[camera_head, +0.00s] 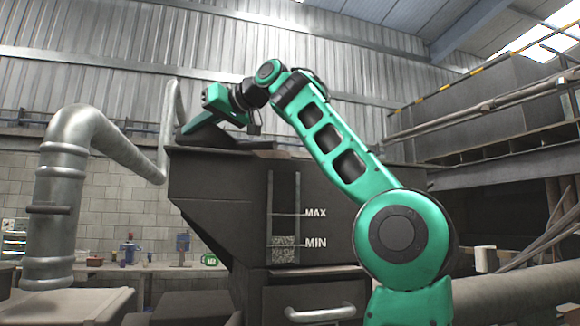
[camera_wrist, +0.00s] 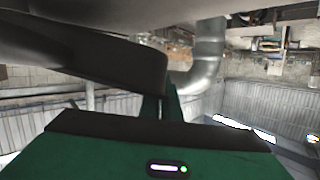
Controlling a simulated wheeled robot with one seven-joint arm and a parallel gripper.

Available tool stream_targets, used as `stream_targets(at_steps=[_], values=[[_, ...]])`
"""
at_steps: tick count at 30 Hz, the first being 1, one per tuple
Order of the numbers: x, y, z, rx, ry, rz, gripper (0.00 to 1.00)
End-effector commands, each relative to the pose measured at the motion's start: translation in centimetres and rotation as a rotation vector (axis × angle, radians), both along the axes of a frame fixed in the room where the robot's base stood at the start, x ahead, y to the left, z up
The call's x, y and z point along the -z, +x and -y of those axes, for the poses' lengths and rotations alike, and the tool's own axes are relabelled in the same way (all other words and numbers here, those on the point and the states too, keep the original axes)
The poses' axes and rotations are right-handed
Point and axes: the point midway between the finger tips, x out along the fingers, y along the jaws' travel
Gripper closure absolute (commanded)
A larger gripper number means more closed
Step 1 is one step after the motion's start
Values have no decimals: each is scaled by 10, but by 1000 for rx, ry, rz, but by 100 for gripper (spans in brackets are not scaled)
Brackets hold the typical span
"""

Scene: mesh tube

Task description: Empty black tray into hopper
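The dark grey hopper (camera_head: 225,205) stands in the middle of the head view, with MAX and MIN marks beside its sight window (camera_head: 284,215). Grainy material shows in the window up to about the MIN mark. My gripper (camera_head: 196,123) is above the hopper's top left edge. The black tray (camera_head: 215,138) is tilted beneath it, over the hopper's top. In the wrist view the tray (camera_wrist: 90,50) fills the upper left, and my gripper (camera_wrist: 161,102) appears shut on its rim. The wrist picture is upside down. The tray's inside and the hopper's opening are hidden.
A silver duct (camera_head: 60,190) rises left of the hopper; it also shows in the wrist view (camera_wrist: 205,60). Rails and a dark raised structure (camera_head: 490,105) stand at the right. Small items, including a blue container (camera_head: 130,252), sit by the back wall.

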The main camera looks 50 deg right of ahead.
Motion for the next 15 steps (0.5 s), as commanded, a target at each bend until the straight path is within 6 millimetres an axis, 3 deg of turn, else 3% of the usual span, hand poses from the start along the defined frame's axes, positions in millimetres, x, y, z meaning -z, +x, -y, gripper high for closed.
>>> stream_targets(at_steps=[15], values=[[1, 19, 5, -1, -22, -5, 100]])
